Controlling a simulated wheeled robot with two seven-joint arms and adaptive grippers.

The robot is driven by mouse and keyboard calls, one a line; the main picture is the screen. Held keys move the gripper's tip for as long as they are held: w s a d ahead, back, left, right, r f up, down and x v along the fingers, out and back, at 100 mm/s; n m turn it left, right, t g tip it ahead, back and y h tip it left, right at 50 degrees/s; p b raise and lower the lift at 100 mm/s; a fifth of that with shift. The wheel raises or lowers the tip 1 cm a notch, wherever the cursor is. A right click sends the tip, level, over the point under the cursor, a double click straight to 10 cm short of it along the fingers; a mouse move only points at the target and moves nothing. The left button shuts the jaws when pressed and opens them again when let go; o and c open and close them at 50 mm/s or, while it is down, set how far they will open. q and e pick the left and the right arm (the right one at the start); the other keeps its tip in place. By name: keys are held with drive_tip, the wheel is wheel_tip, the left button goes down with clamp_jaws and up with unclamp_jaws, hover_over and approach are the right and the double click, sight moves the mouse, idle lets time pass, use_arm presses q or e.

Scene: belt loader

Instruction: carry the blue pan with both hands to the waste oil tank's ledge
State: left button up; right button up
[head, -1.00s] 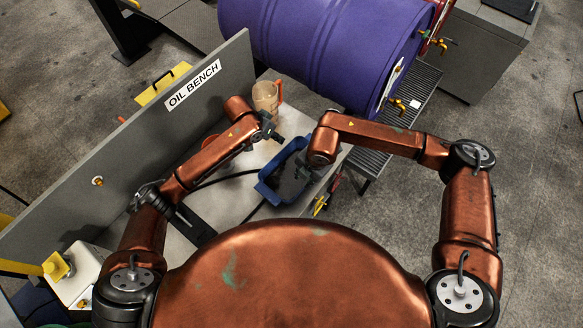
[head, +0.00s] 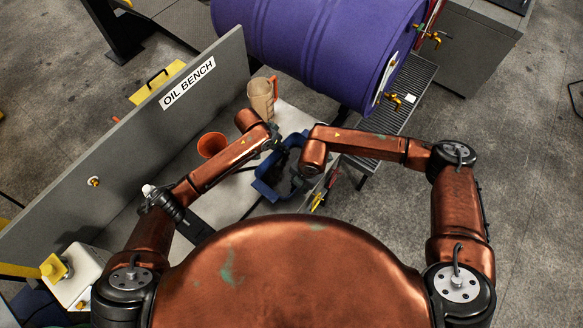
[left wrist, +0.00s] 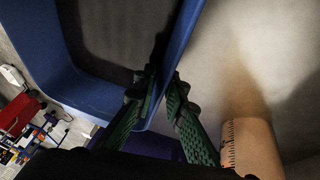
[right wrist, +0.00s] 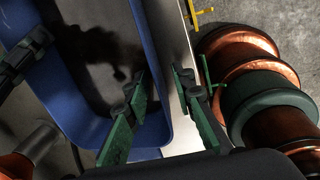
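The blue pan (head: 266,188) lies on the bench, with dark oil visible inside it. My left gripper (head: 276,143) is at its far end. In the left wrist view, the left fingers (left wrist: 164,82) straddle the pan's wall (left wrist: 50,62) and look closed on it. My right gripper (head: 300,180) is at its right side, partly hidden by the arm. In the right wrist view, the right fingers (right wrist: 163,82) stand either side of the wall (right wrist: 62,98), with a gap beside it. The purple tank (head: 310,45) lies beyond, with a grated grey ledge (head: 412,80) below its tapped end.
A tan jug (head: 261,98) stands just past the pan, near my left gripper. An orange funnel (head: 211,144) lies left of my left arm. Coloured-handled tools (head: 322,194) are at the pan's right. The OIL BENCH panel (head: 140,130) walls the left. Floor at right is open.

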drive_tip(key=shift+w+a+f, duration=0.1)
drive_tip(key=shift+a+f, duration=0.05)
drive_tip(key=shift+f, duration=0.65)
drive_tip(key=shift+c, duration=0.2)
clamp_jaws()
idle(0.4)
